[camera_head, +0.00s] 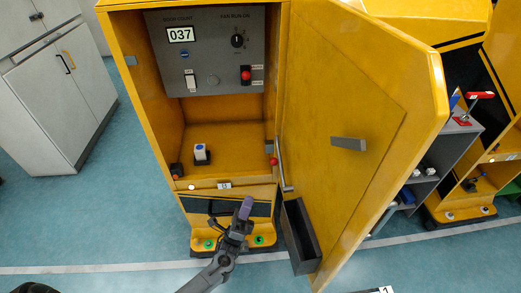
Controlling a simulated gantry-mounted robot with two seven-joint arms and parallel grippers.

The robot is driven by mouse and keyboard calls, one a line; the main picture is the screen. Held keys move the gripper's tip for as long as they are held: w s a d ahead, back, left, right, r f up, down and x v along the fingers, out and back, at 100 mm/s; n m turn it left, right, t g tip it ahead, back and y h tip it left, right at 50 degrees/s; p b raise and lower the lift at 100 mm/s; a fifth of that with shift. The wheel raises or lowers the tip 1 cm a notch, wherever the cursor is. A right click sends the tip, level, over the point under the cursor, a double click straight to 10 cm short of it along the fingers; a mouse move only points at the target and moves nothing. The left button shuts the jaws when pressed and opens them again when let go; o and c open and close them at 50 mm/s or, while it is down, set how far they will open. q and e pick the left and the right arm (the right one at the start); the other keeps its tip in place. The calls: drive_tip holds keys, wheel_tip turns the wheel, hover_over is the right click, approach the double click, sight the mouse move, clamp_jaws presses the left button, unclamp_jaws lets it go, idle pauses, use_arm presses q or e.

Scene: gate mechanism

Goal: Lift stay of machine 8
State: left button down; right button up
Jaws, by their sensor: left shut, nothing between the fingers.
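A yellow machine cabinet (155,110) stands open, its yellow door (335,95) swung out to the right. A thin grey rod (281,165) that looks like the stay runs along the door's hinge side, with a red knob (273,161) near it. I cannot tell whether its ends are hooked. A small number plate (224,185) sits on the cabinet's lower sill; its number is too small to read surely. My left gripper (246,207), with purple at its tips, is shut and empty in front of the cabinet's base, below and left of the rod. My right gripper is not in view.
A dark open bin (300,236) hangs on the door's lower part. A grey shelf (455,150) and another yellow machine stand right; white cabinets stand left.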

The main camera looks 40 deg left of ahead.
use_arm(q)
drive_tip(key=d+r+n+g+p, duration=0.3)
drive_tip(key=r+n+g+p, duration=0.2)
drive_tip(key=r+p, duration=0.6)
drive_tip(key=d+r+n+g+y+p, duration=0.1)
drive_tip(key=d+r+n+g+p, duration=0.2)
drive_tip(key=r+p, duration=0.9)
drive_tip(key=shift+s+r+n+g+p, duration=0.15)
drive_tip(key=shift+r+n+g+p, duration=0.1)
drive_tip(key=shift+n+g+p, duration=1.9)
drive_tip(key=shift+n+t+b, duration=0.35)
drive_tip(key=s+d+r+n+g+h+p, duration=0.25)
drive_tip(key=s+d+r+g+p, duration=0.3)
drive_tip(key=r+p, duration=0.45)
drive_tip(key=s+d+f+n+g, duration=0.1)
drive_tip(key=s+n+g, duration=0.7)
drive_tip(key=s, duration=0.5)
drive_tip(key=shift+s+d+f+g+y, duration=0.15)
drive_tip(key=shift+d+f+g+y, duration=0.25)
drive_tip(key=shift+g, duration=0.15)
